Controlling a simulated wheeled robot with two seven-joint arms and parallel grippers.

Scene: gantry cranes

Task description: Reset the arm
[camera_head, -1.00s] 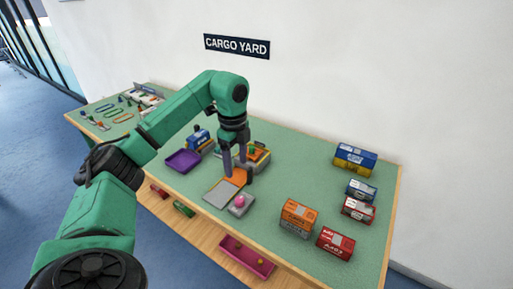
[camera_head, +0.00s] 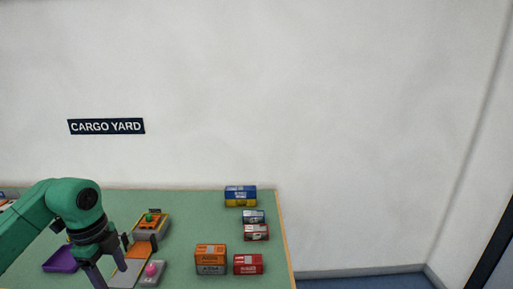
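My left arm (camera_head: 35,215), green with dark joints, comes in from the left over the table. Its gripper (camera_head: 110,270) points down near an orange plate, beside a grey pad with a pink knob (camera_head: 151,269). The two grey-purple fingers stand apart with nothing seen between them. The lower part of the fingers is near the bottom edge of the picture, so whether they touch anything is unclear. My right arm and gripper are not in view.
Floor shows at right.

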